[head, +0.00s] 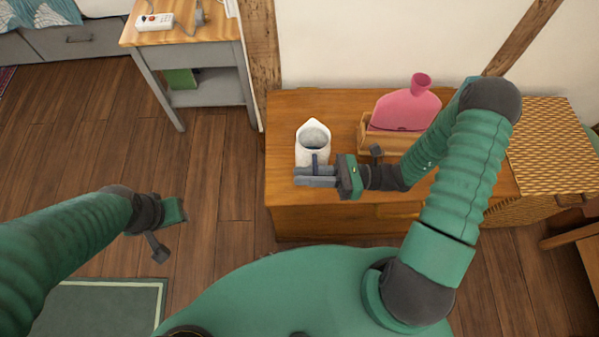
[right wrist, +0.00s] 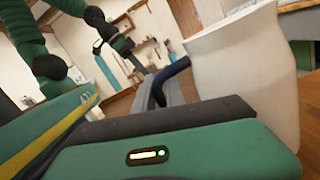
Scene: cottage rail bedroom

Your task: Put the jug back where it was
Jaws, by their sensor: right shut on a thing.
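The white jug (head: 313,136) has a pointed spout facing away from me, with its grey inside showing. It is upright at the left end of the wooden chest; I cannot tell whether it rests on the top or is just above it. My right gripper (head: 315,177) is at the jug's near side, shut on its dark blue handle. In the right wrist view the white jug body (right wrist: 245,70) stands beside the grey fingers (right wrist: 170,90), with the dark handle between them. My left gripper (head: 172,212) hangs over the floor at the left, away from the jug; its fingers do not show clearly.
The wooden chest (head: 287,190) also bears a pink bottle-like object (head: 407,108) in a wooden holder (head: 376,143), right of the jug. A woven chest (head: 550,145) adjoins on the right.

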